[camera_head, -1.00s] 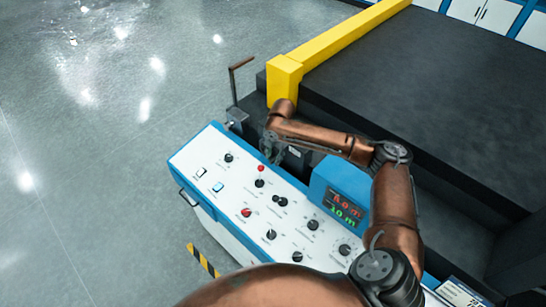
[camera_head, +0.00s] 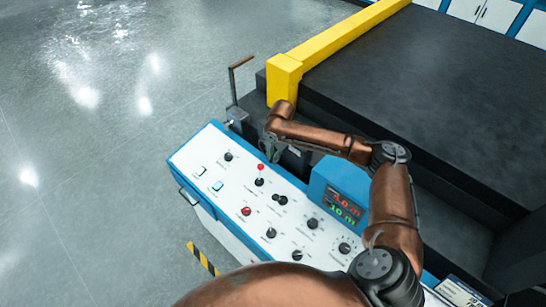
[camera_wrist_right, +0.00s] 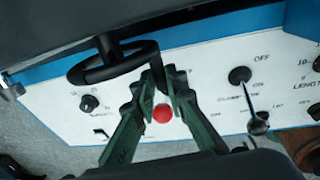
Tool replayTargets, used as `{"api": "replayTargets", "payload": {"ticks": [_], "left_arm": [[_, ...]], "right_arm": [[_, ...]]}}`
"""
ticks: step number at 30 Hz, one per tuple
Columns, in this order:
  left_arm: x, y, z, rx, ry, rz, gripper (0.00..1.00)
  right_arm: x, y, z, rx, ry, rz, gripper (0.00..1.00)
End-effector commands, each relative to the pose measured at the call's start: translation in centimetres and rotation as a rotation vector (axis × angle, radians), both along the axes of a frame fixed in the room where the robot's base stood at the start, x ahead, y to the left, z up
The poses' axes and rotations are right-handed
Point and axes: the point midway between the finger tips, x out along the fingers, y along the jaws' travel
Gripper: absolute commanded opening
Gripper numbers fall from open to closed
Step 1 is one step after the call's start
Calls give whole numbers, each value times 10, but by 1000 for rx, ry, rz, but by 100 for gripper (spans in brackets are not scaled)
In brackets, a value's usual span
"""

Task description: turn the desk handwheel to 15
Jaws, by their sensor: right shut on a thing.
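The desk (camera_head: 215,160) is a white control panel with blue edges, running diagonally in the head view. The black handwheel (camera_wrist_right: 88,74) shows in the right wrist view, with a round rim on a hub above the panel. My right gripper (camera_wrist_right: 160,80) has its green fingers at the right side of this wheel, shut on a part of it. In the head view my right gripper (camera_head: 270,150) is at the panel's far edge, where the wheel is mostly hidden. A blue display box (camera_head: 338,190) shows red digits above green ones, too small to read surely. My left gripper is not in view.
Several black knobs and a red-topped control (camera_head: 261,167) stand on the panel close to the gripper. A crank with a brown handle (camera_head: 240,62) rises behind it. A yellow beam (camera_head: 330,40) and large dark table (camera_head: 420,80) lie beyond. Floor at left is clear.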

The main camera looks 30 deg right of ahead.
Motion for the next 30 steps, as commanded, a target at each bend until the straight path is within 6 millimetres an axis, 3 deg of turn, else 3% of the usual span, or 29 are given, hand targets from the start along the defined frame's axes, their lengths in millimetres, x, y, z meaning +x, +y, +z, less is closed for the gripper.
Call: {"api": "replayTargets", "payload": {"ticks": [8,17,30], "left_arm": [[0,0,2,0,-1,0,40],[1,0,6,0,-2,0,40],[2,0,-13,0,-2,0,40]], "right_arm": [[-2,-1,-2,9,-25,0,0],[-7,-3,-13,65,-184,-1,0],[-8,-3,-35,166,-473,0,0]]}}
